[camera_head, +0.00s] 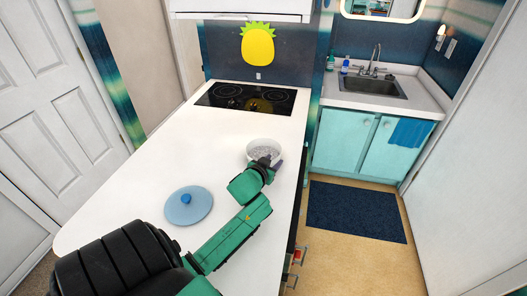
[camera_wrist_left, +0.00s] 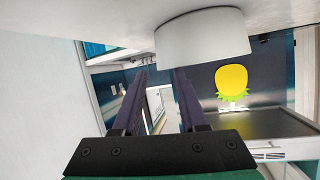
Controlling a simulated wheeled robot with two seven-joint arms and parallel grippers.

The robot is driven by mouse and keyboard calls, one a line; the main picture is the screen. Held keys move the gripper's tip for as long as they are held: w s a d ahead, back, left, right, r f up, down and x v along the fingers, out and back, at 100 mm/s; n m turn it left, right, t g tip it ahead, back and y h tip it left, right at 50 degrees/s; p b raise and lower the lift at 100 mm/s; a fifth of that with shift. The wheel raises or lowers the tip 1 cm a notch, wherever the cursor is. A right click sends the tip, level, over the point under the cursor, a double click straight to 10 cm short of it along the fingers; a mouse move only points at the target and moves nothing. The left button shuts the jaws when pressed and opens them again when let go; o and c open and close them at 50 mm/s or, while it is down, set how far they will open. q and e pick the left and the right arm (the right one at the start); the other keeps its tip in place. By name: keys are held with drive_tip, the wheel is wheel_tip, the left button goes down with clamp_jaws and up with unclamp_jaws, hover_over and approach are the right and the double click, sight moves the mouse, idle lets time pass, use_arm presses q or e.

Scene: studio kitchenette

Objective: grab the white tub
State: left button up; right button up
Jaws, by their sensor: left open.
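The white tub (camera_head: 251,153) is a round, open-topped white container with a grey inside, upright on the white counter. My left gripper (camera_head: 277,165) is at the tub's near right side in the head view, and its wrist hides part of the tub. In the left wrist view, which is upside down, the tub (camera_wrist_left: 203,38) sits at the top, beyond the fingertips. My left gripper (camera_wrist_left: 162,74) is open there, with two dark purple fingers apart and nothing seen between them. I cannot tell whether a finger touches the tub. My right gripper is not in view.
A blue round lid with a knob (camera_head: 189,208) lies on the counter (camera_head: 150,170), left of my forearm. A black cooktop (camera_head: 246,98) is at the counter's far end. The counter's right edge is close to the tub. A sink (camera_head: 371,88) stands across the aisle.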

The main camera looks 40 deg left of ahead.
sight(279, 156)
use_arm(q)
drive_tip(key=p+x, duration=0.1)
drive_tip(key=x, duration=0.5)
drive_tip(key=shift+s, duration=0.1)
clamp_jaws()
idle(1.2)
